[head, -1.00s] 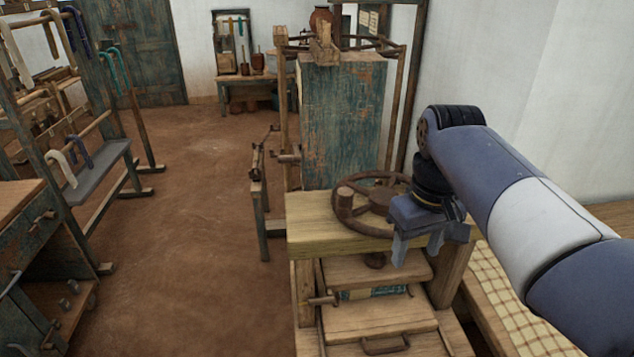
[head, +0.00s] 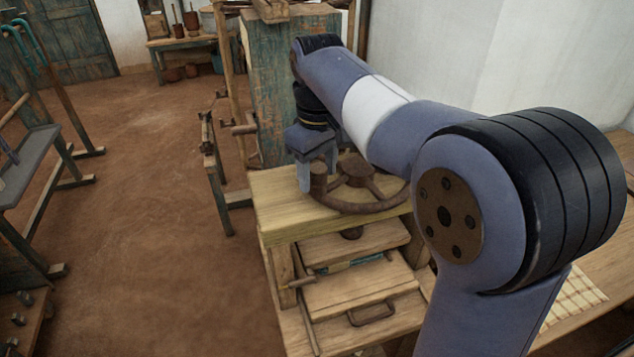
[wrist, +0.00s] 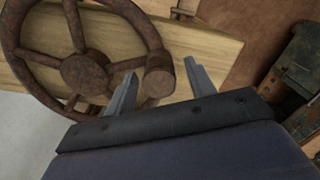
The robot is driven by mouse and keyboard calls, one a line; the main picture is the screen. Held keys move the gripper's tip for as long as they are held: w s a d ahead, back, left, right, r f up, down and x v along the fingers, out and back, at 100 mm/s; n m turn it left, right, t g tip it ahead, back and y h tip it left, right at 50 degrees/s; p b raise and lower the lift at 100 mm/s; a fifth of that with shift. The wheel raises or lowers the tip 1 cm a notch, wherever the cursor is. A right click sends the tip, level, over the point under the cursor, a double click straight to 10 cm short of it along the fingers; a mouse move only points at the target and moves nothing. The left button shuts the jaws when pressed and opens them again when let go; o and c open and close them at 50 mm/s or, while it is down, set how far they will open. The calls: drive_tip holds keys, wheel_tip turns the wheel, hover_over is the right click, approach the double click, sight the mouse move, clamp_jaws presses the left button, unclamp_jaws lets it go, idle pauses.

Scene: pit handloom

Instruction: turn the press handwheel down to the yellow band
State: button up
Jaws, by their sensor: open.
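The rusty press handwheel (head: 362,182) lies flat over the pale wooden top beam (head: 282,197) of the press. Its upright knob (head: 318,182) stands on the rim, at the left side of the wheel in the head view. My gripper (head: 316,178) points down at the knob, its fingers open. In the wrist view the handwheel (wrist: 84,74) fills the upper left, and the knob (wrist: 159,76) sits between my two open fingers (wrist: 160,82), with gaps showing on both sides. The yellow band is not visible in these frames.
Below the beam are press boards (head: 362,290) with a front handle and a blue-green item between them. A worn blue-green cabinet (head: 268,95) stands close behind. A rack (head: 30,170) is at the left. The earth floor (head: 150,220) between is clear.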

sight(318, 183)
drive_tip(key=shift+f, duration=1.6)
clamp_jaws()
